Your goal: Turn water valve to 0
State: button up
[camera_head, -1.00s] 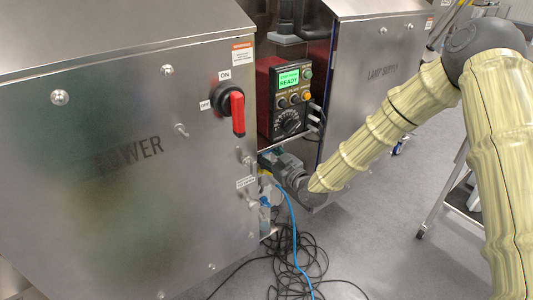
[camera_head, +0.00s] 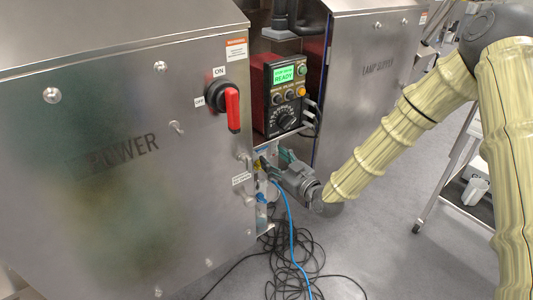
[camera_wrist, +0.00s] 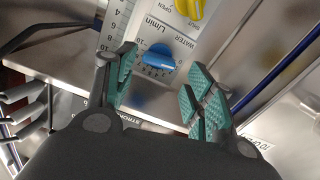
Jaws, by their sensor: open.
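The water valve is a blue knob (camera_wrist: 158,58) on a light panel labelled WATER L/min, with a printed scale beside it, in the wrist view. My gripper (camera_wrist: 162,88) is open, with one green-padded finger left of the knob and the other to the right and lower. The knob shows between and beyond the fingertips, and nothing is held. I cannot tell exactly which mark the knob points to. In the head view, my gripper (camera_head: 277,165) is by the narrow panel between the steel cabinets. The blue knob cannot be made out for certain there.
A yellow valve (camera_wrist: 188,10) sits near the blue knob. The power cabinet (camera_head: 110,200) with a red-handled switch (camera_head: 232,108) stands left, the lamp supply cabinet (camera_head: 365,95) behind. A control box (camera_head: 285,95) reads READY. Black cables (camera_head: 290,265) and a blue hose (camera_head: 292,235) lie below.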

jog(key=shift+v, duration=2.65)
